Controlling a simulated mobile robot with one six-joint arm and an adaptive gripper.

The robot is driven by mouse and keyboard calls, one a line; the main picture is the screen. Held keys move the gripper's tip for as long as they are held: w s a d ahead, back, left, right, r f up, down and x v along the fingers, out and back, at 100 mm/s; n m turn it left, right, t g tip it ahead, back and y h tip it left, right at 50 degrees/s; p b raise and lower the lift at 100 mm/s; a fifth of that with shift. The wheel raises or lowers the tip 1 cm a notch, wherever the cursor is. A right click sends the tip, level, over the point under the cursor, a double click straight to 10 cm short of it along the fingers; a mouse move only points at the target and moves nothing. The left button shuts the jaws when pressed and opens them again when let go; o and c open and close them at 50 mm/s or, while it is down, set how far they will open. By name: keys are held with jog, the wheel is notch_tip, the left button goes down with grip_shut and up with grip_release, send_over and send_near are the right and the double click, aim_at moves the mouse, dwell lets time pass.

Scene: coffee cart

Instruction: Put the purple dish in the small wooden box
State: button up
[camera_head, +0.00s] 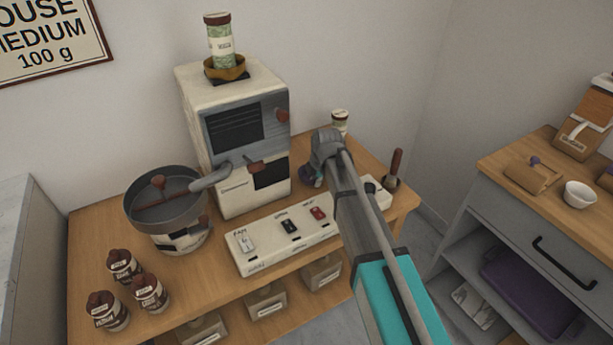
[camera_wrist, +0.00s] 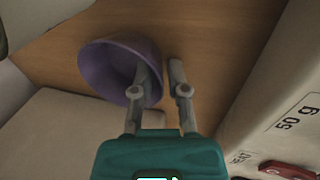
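The purple dish (camera_wrist: 104,68) lies on the wooden table in the wrist view, its opening turned toward my gripper. My gripper (camera_wrist: 160,66) is open. One finger reaches inside the dish's rim and the other is outside, to the right of the rim, with a gap beside it. In the head view only a sliver of the dish (camera_head: 305,174) shows beside my gripper (camera_head: 318,178), right of the coffee machine. A small wooden box-like piece with a purple knob (camera_head: 532,175) sits on the right cabinet; I cannot tell if it is open.
The coffee machine (camera_head: 230,120) stands left of my gripper. A white switch panel (camera_head: 270,243) lies in front. A jar (camera_head: 340,121) and a brown-handled tool (camera_head: 394,170) are near. A white cup (camera_head: 579,195) is on the right cabinet. Several boxes (camera_head: 322,272) sit on the lower shelf.

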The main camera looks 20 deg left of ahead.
grip_shut()
jog(key=shift+r, duration=0.1)
notch_tip(320, 180, up, 3)
jog(key=p, duration=0.2)
jog(key=shift+f+p, duration=0.2)
jog(key=shift+p, duration=0.2)
jog(key=s+d+r+p, duration=0.6)
jog(key=s+r+p, duration=0.4)
jog(key=s, duration=0.2)
jog(key=shift+s+d, duration=0.2)
jog(key=shift+d, duration=0.05)
jog(key=shift+r, duration=0.1)
jog(key=shift+s, duration=0.15)
dwell(0.5)
